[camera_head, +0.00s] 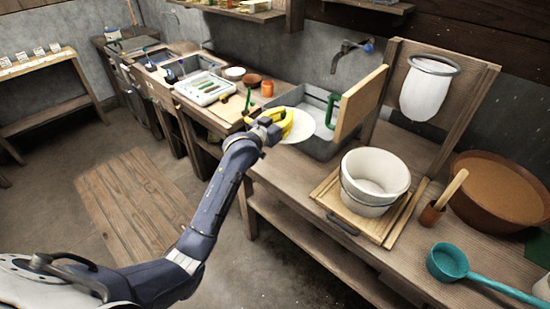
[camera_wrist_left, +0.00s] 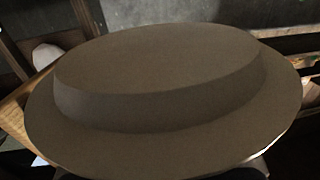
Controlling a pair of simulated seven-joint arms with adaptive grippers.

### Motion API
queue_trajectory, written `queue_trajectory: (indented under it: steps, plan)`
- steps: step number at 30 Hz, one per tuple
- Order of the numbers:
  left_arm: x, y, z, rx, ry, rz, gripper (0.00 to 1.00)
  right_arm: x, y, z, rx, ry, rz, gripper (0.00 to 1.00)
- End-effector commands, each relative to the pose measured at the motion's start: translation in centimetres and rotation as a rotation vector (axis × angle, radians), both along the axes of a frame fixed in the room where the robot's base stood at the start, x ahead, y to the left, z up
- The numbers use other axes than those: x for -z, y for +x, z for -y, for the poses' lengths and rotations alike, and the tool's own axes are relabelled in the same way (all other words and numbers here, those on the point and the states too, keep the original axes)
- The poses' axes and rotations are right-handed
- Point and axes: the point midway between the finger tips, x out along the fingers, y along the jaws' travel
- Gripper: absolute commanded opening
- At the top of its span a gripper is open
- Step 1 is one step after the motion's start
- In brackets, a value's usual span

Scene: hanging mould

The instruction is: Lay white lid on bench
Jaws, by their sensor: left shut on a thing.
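The white lid (camera_head: 300,127) is a pale round disc at the front edge of the sink. My left gripper (camera_head: 280,122) is shut on it and holds it above the bench (camera_head: 285,185), left of the white bucket. In the left wrist view the lid (camera_wrist_left: 160,85) fills most of the picture as a shaded disc with a raised round middle. The fingertips are largely hidden by the lid. My right gripper is not in view.
A white bucket (camera_head: 375,178) stands on a slatted wooden board (camera_head: 325,195). A wooden panel (camera_head: 360,103) stands upright beside the sink (camera_head: 318,103). A brown basin (camera_head: 500,185) and teal ladle (camera_head: 447,262) are at the right. The bench's front left is clear.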

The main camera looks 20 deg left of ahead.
Motion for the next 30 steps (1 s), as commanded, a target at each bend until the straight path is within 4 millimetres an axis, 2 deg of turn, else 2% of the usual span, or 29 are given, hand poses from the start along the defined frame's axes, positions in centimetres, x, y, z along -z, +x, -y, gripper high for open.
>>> queue_trajectory:
  steps: [1,6,15,21,30]
  plan:
    - [1.3,-0.1,0.0,0.000,0.000,-0.007,0.00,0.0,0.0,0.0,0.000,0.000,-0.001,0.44]
    - [5.2,0.0,0.0,-0.001,-0.001,-0.007,0.00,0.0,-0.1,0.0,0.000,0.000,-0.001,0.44]
    - [11.3,0.0,0.0,0.000,0.001,-0.005,0.00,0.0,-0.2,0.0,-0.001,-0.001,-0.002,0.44]
    - [13.7,0.0,-0.1,0.000,0.002,-0.003,0.00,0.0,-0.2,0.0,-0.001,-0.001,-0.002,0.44]
    - [15.6,-0.1,-0.1,-0.001,0.002,-0.004,0.00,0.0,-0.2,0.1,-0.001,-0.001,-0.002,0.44]
